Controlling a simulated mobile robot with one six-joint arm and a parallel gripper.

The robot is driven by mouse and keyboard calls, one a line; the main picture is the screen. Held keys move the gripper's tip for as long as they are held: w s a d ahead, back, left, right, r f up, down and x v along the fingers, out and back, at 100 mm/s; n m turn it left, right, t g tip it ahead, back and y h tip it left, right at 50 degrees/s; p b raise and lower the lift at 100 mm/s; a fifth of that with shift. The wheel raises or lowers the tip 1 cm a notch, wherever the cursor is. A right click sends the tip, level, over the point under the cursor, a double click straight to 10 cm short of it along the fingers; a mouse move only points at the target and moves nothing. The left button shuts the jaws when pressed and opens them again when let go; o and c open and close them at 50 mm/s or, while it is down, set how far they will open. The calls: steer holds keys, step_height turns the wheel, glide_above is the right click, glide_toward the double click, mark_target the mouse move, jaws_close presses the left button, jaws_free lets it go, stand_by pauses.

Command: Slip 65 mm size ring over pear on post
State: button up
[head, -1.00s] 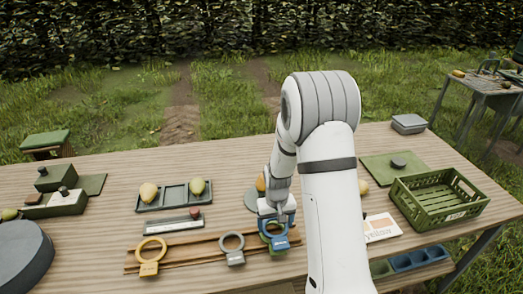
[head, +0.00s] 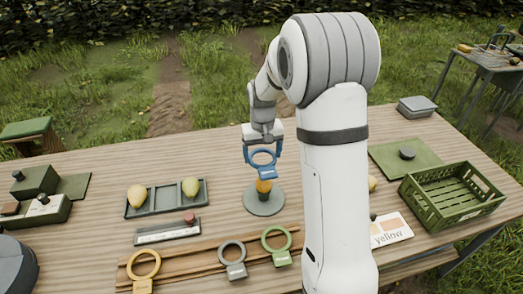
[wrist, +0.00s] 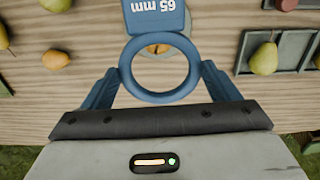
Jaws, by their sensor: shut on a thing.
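My gripper (head: 263,152) is shut on the blue 65 mm size ring (head: 265,172), its fingers against the ring's two sides. In the wrist view the ring (wrist: 128,72) lies flat to the camera, its "65 mm" tag pointing up in the picture. The orange-yellow pear (head: 264,187) stands on the post (head: 264,197) on a round grey-green base (head: 250,205). The ring is above the pear, not around it. Through the ring's opening the pear (wrist: 154,50) shows near the upper edge, partly hidden by the rim.
A wooden rack (head: 205,262) in front holds yellow (head: 133,268), grey (head: 222,249) and green (head: 266,240) rings. A tray (head: 165,201) with two pears is at left. A green crate (head: 447,205) and a "yellow" card (head: 391,230) are at right.

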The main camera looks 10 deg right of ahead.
mark_target(264, 188)
steer(key=shift+w+d+f, duration=0.1)
steer(key=shift+d+f, duration=0.1)
steer(key=shift+f, duration=0.4)
steer(key=shift+f+b, duration=0.7)
steer(key=shift+f, duration=0.05)
steer(key=shift+f+b, duration=4.5)
steer(key=shift+f, duration=2.1)
steer(key=shift+s+f, duration=0.3)
steer(key=shift+s, duration=0.05)
steer(key=o, duration=0.9)
steer(key=r, duration=0.8)
steer(key=shift+w+r, duration=0.2)
steer(key=shift+r, duration=0.05)
